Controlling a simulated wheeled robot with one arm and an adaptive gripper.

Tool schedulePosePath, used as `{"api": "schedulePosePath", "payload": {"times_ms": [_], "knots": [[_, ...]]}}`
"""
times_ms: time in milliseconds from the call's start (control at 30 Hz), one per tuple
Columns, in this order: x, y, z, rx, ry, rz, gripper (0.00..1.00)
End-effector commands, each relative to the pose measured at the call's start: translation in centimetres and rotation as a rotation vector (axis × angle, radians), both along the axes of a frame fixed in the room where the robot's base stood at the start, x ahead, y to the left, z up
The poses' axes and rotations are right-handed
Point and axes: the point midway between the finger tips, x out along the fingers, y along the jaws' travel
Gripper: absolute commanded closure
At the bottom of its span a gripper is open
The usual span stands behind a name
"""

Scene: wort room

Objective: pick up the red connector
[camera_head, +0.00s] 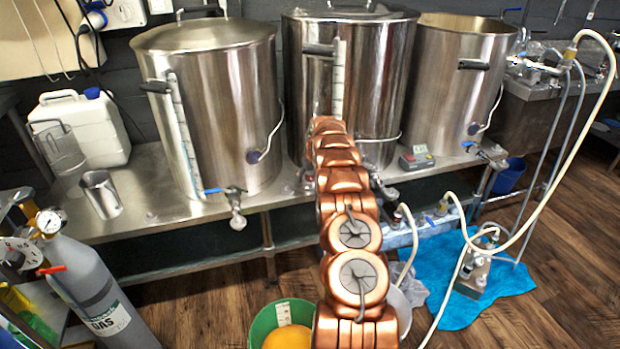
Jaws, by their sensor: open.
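I cannot single out the red connector with certainty. A small reddish part (308,181) shows at the front edge of the steel bench, just left of my arm and below the middle kettle; it is too small to identify. Another dark red fitting (398,214) is at a hose end, right of my arm. My copper-coloured arm rises from the bottom centre toward the middle kettle (368,80). My gripper is not visible; the far end of the arm hides what lies behind it.
Left (225,110) and right (445,85) kettles stand on the steel bench (150,225). A grey gas cylinder (95,290) with a red-tipped part stands front left. A green bucket (262,322) is low centre. Hoses and a pump (473,270) on a blue cloth (515,278) lie right.

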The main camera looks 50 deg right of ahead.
Motion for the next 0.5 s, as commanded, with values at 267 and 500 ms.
{"api": "schedulePosePath", "payload": {"times_ms": [267,500], "knots": [[0.01,0.00,0.01,0.000,0.000,0.000,0.54],[0.00,0.01,0.00,0.000,0.000,0.000,0.79]]}}
